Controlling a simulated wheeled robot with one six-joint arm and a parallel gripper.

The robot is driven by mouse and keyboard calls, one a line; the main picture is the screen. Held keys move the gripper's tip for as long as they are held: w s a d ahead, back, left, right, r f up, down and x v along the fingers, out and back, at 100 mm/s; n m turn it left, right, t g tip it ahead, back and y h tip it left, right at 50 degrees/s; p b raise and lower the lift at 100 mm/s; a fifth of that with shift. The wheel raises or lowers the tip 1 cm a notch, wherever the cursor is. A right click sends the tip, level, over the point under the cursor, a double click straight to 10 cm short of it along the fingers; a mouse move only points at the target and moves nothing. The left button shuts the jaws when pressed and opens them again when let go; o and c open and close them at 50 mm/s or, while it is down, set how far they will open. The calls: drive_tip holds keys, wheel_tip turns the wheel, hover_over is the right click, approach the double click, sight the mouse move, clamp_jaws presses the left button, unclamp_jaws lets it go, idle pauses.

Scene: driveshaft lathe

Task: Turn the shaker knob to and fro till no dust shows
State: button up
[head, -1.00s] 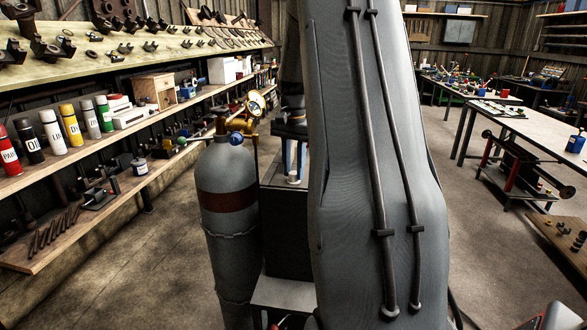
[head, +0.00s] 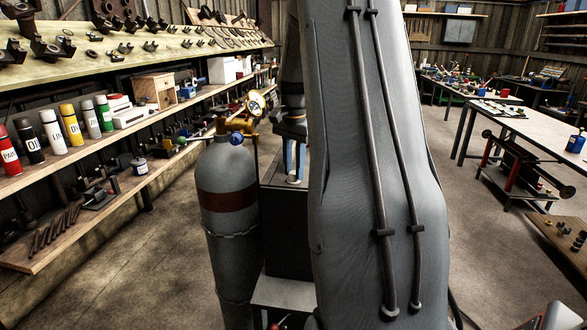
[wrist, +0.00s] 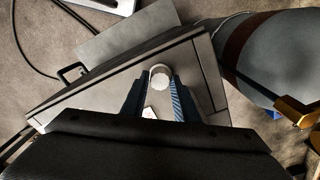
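The shaker knob (wrist: 160,80) is a small pale round knob on top of a dark box-like unit (wrist: 92,97). It also shows low between the fingers in the head view (head: 292,179). My gripper (wrist: 160,76) has blue fingers pointing down, one on each side of the knob. The fingertips appear closed against it. A small white patch (wrist: 149,112) lies on the unit's top between the fingers. My arm hides much of the unit in the head view. I cannot make out any dust.
A grey gas cylinder (head: 226,225) with a brass regulator (head: 255,103) stands close to the left of the unit. A long shelf (head: 95,215) with cans and tools runs along the left. The floor between is clear. Tables (head: 520,123) stand at the right.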

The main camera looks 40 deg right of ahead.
sight(294, 173)
drive_tip(key=o, duration=0.4)
drive_tip(key=shift+c, duration=0.2)
drive_tip(key=shift+r, duration=0.1)
drive_tip(key=shift+r+b, duration=1.15)
drive_tip(key=shift+r, duration=2.65)
